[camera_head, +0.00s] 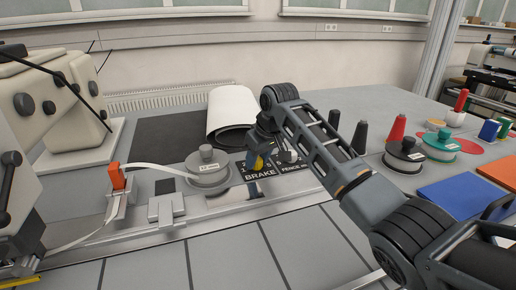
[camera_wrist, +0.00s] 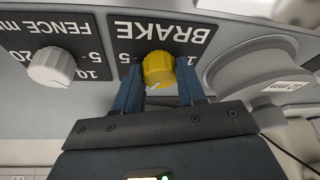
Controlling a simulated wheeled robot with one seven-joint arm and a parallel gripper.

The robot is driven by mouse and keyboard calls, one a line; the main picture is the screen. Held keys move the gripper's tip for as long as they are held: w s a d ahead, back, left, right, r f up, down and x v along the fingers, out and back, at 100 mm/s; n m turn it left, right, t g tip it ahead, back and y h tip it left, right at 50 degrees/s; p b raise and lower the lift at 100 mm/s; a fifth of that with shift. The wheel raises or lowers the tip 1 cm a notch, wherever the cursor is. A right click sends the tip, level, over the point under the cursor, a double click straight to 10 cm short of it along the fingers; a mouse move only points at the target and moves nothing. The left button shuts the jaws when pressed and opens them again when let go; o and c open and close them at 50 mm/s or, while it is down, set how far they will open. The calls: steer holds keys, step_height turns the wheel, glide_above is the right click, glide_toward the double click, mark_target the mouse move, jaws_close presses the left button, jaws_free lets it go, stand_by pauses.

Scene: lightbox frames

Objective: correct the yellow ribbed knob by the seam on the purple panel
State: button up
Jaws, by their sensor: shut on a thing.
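The yellow ribbed knob (camera_wrist: 158,66) sits on a black dial plate marked BRAKE (camera_wrist: 190,35), which appears upside down in the wrist view. Its white pointer mark faces the lower edge of the picture, towards my gripper. My gripper (camera_wrist: 159,78) has its two blue fingers on either side of the knob and is shut on it. In the head view my gripper (camera_head: 261,158) is over the BRAKE plate (camera_head: 262,174), and only a bit of yellow shows there. The plate looks black; I see no purple panel or seam around the knob.
A white ribbed knob (camera_wrist: 51,66) on the FENCE mm plate (camera_wrist: 25,27) is beside the yellow one. A grey weighted reel (camera_head: 207,170) stands close by on the other side. A white roll (camera_head: 232,112) lies behind. Several coloured cones and discs stand at the right.

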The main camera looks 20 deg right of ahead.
steer(key=shift+a+m+h+p, duration=0.15)
steer(key=shift+m+h+p, duration=0.45)
steer(key=shift+m+p, duration=0.85)
steer(key=shift+m, duration=0.35)
steer(key=o, duration=1.1)
steer(key=shift+c, duration=0.2)
steer(key=v, duration=0.7)
steer(key=shift+s+r+b, duration=0.25)
steer(key=shift+r+b, duration=0.1)
steer(key=shift+b, duration=0.1)
